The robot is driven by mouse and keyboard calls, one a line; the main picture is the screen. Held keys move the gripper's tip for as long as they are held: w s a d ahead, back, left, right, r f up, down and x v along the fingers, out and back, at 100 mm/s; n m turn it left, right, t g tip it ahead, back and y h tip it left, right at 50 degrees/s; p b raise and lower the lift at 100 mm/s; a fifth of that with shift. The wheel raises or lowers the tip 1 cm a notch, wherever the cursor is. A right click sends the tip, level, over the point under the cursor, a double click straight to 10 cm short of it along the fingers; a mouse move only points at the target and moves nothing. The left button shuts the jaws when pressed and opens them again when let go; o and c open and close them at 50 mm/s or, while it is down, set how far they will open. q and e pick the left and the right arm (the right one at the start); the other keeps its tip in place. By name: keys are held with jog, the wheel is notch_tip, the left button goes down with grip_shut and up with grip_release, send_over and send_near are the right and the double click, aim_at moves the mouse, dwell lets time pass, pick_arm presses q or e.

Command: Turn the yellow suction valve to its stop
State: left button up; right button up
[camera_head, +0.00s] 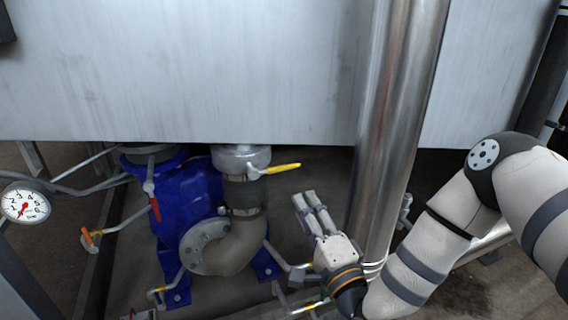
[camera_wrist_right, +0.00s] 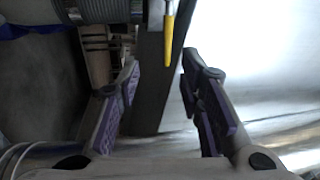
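The yellow valve handle (camera_head: 282,168) sticks out to the right from a grey metal collar (camera_head: 241,159) above the brown suction pipe, just under the large tank. It also shows in the right wrist view (camera_wrist_right: 168,42), pointing down between and beyond the fingers. My right gripper (camera_head: 308,199) is below and a little right of the handle, apart from it. In the right wrist view its purple-padded fingers (camera_wrist_right: 160,75) are spread with nothing between them. My left gripper is in neither view.
A blue pump (camera_head: 188,200) stands left of the brown pipe (camera_head: 245,235). A steel column (camera_head: 388,130) rises close right of my gripper. The tank (camera_head: 200,70) overhangs above. A red handle (camera_head: 154,205), an orange handle (camera_head: 87,238) and a gauge (camera_head: 25,203) are at left.

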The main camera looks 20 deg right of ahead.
aim_at(286, 167)
jog(key=w+r, duration=0.1)
jog(key=w, duration=0.3)
jog(key=w+r, duration=0.1)
jog(key=w, duration=0.3)
jog(key=w+r+b, duration=0.1)
jog(key=w, duration=0.3)
jog(key=shift+w+r, duration=0.1)
jog(key=shift+w, duration=0.05)
grip_shut()
